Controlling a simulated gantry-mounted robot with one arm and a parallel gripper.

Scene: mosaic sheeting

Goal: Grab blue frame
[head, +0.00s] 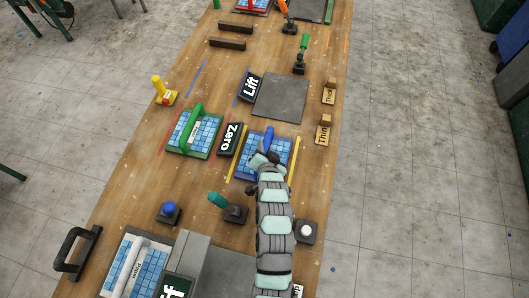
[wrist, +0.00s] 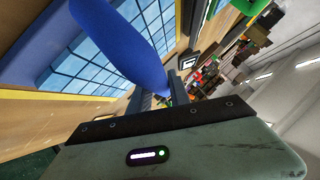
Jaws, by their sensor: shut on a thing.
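The blue frame (head: 243,178) lies in the middle of the wooden bench in the head view, with light-blue tiles inside it. Its upright blue handle (head: 268,139) stands over the tiles. My gripper (head: 263,159) is at the handle's near part and shut on it; my arm hides the frame's lower right.
Yellow strips flank the frame. A grey plate (head: 280,97) lies beyond. A teal lever (head: 218,200) and a white button (head: 306,231) stand near my arm.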

